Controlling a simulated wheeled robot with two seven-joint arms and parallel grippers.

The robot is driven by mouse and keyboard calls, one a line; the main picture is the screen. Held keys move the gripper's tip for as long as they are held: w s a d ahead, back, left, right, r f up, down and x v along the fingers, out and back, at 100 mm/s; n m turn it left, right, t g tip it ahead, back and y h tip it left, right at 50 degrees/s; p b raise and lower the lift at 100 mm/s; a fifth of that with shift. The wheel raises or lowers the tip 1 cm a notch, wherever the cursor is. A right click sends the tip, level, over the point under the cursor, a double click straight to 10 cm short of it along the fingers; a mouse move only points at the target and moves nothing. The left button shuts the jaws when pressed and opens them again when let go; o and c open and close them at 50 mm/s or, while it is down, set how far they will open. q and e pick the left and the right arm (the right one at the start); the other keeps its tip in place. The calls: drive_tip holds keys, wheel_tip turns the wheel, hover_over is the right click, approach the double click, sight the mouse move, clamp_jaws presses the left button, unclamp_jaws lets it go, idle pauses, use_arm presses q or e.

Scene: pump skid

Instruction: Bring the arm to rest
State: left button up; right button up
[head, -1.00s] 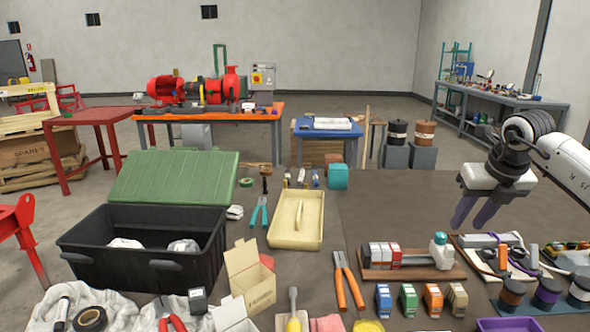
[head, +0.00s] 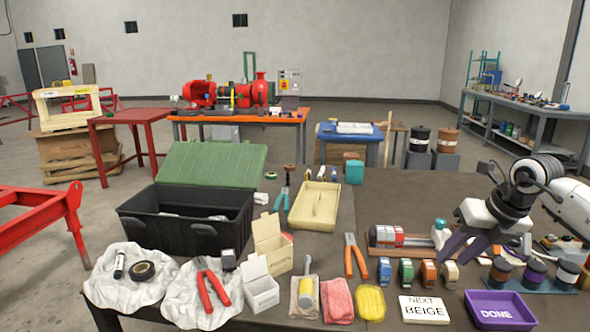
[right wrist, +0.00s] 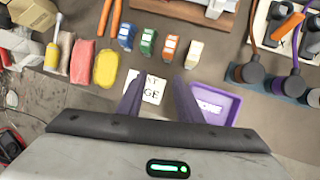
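My right gripper (head: 462,252) hangs over the right part of the dark table (head: 395,190). Its two purple fingers point down and stand apart. In the right wrist view the fingers (right wrist: 158,92) are open with nothing between them. Beyond them lie the white card reading "NEXT BEIGE" (head: 424,309) and the purple tray marked "DONE" (head: 498,312). The fingers partly cover the card in that view. My left gripper is not in view.
Coloured blocks, green (head: 406,271) and beige (head: 450,273) among them, stand in a row near the gripper. A wooden rack (head: 385,250) is behind. Dark spools (head: 501,270) stand right. A black toolbox (head: 185,225) is at left. Bare table lies behind the rack.

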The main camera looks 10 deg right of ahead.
drive_tip(key=s+a+f+y, duration=0.1)
drive_tip(key=a+f+y, duration=0.1)
drive_tip(key=a, duration=0.5)
drive_tip(key=s+a+f+y, duration=0.1)
drive_tip(key=a+f+y, duration=0.1)
drive_tip(key=a, duration=0.5)
drive_tip(key=s+a+f+n+y, duration=0.1)
drive_tip(key=a+f+y, duration=0.2)
drive_tip(key=a, duration=0.5)
drive_tip(key=shift+f+y, duration=0.1)
drive_tip(key=shift+y, duration=0.2)
drive_tip(key=s+a+m+t+y, duration=0.55)
drive_tip(key=a+m, duration=0.45)
drive_tip(key=a, duration=0.2)
drive_tip(key=s+d+f+m+t+h, duration=0.2)
drive_tip(key=s+d+f+m+h, duration=0.25)
drive_tip(key=f+m, duration=0.4)
drive_tip(key=s+d+f+m+t+h, duration=0.25)
drive_tip(key=f+m+h, duration=0.25)
drive_tip(key=f+m, duration=0.3)
drive_tip(key=s+d+f+m+g+h, duration=0.1)
drive_tip(key=s+f+m+g, duration=0.2)
drive_tip(key=s+f, duration=0.2)
drive_tip(key=s+d+f+m+g+h, duration=0.1)
drive_tip(key=s+d+f+m+g, duration=0.1)
drive_tip(key=s, duration=0.9)
wheel_tip(320, 180, down, 4)
drive_tip(key=shift+r+m+g+h, duration=0.2)
drive_tip(key=shift+m+g+h, duration=0.3)
drive_tip(key=shift+m, duration=0.65)
